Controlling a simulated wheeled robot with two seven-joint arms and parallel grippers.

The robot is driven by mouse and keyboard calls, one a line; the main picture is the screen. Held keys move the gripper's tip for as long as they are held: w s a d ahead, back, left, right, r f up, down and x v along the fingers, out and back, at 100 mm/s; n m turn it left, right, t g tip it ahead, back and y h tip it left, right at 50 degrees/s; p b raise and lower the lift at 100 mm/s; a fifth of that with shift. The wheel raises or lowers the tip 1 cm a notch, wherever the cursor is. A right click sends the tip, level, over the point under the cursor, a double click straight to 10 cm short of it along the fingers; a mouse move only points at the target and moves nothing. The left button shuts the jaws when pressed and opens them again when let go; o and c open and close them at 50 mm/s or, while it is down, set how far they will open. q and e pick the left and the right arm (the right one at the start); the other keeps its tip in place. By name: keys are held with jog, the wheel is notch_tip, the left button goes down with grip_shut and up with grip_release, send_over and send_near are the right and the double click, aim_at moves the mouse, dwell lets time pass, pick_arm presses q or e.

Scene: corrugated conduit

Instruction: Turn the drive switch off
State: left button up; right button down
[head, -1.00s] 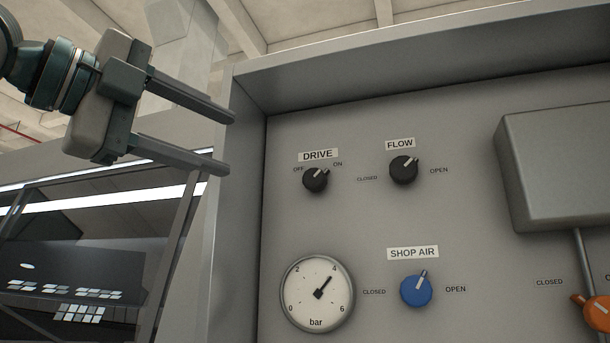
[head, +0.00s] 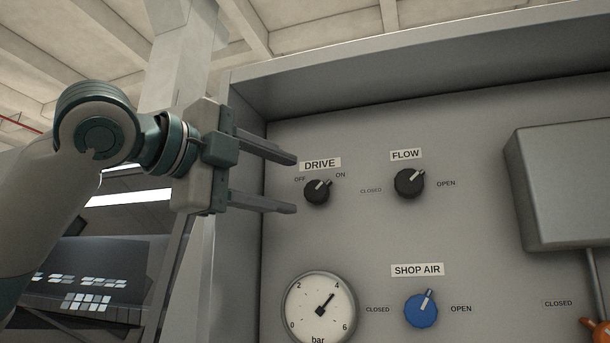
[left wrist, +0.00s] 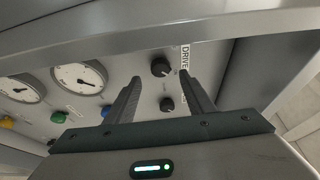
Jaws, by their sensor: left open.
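The drive switch (head: 317,192) is a small black knob on the grey panel, under the DRIVE label (head: 320,164). Its pale pointer line is tilted up and right, toward ON. In the left wrist view the drive switch (left wrist: 160,67) shows just beyond and between the fingertips. My left gripper (head: 296,184) is open and empty, its two fingers one above the other, just left of the knob in the head view. I see no clear contact with the knob. My right gripper is not in view.
The black FLOW knob (head: 409,183) sits to the right, and the blue SHOP AIR knob (head: 421,310) below it. A bar gauge (head: 319,309) is below the drive switch. The panel's raised frame (head: 235,230) runs along the left and top. A grey box (head: 570,185) juts out at right.

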aim_at(313, 192)
pick_arm(q)
jog(key=p+x, duration=0.2)
jog(key=x, duration=0.4)
jog(key=shift+s, duration=0.1)
jog(key=shift+c, duration=0.7)
jog(key=c, duration=0.9)
